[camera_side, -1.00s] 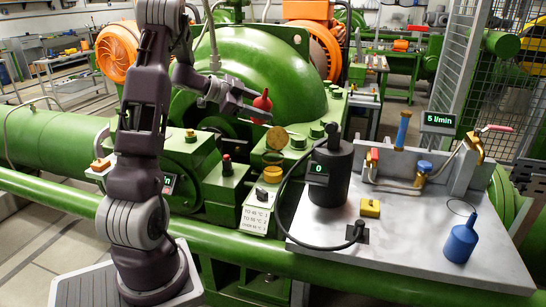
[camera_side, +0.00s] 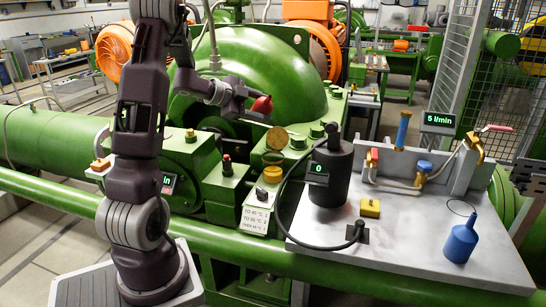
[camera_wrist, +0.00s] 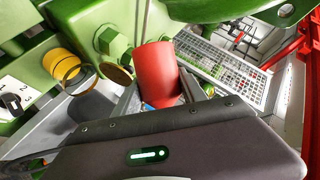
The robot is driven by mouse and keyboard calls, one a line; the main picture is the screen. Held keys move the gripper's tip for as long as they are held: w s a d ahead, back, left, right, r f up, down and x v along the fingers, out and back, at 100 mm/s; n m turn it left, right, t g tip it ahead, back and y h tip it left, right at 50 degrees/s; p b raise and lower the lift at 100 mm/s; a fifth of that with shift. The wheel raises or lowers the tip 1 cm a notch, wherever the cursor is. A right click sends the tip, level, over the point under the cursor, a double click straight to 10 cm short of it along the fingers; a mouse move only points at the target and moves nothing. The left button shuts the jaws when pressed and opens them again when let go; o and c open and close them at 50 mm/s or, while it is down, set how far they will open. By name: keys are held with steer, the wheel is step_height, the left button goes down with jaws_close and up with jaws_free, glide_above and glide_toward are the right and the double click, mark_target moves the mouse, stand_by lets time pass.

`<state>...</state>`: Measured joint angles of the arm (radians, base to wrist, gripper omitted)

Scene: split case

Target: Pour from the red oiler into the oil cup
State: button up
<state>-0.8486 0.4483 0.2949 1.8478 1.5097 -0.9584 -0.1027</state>
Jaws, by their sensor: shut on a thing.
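The red oiler (camera_side: 262,104) is held in my gripper (camera_side: 252,107) in the air, above and a little left of the brass cup. It appears tilted, and I cannot make out its spout. In the wrist view the oiler (camera_wrist: 158,72) shows as a red body just beyond my gripper, partly hidden by it. What looks like the oil cup (camera_side: 272,158) is a small yellow-brass cup on the green machine, with a round brass lid (camera_side: 277,138) standing open behind it. The cup (camera_wrist: 62,63) and lid (camera_wrist: 117,75) lie left of the oiler in the wrist view. No oil stream is visible.
A white panel (camera_side: 255,220) with a black knob sits in front of the cup. Green bolts (camera_side: 298,141) stand right of the lid. A black cylinder (camera_side: 331,175) and a blue oiler (camera_side: 460,242) stand on the grey table (camera_side: 420,262) at right.

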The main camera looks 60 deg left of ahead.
steer(key=shift+a+r+m+y, duration=0.25)
steer(key=shift+m+y, duration=0.15)
steer(key=shift+m, duration=0.1)
stand_by(1.7)
steer(key=shift+a+f+m+y, duration=0.25)
steer(key=shift+f+m+y, duration=0.1)
steer(key=shift+m+y, duration=0.15)
stand_by(2.0)
steer(key=shift+a+f+m+t+y, duration=0.15)
steer(key=shift+f+m+t+y, duration=0.2)
steer(key=shift+f+m, duration=0.45)
stand_by(1.7)
steer(key=shift+y, duration=0.25)
stand_by(0.5)
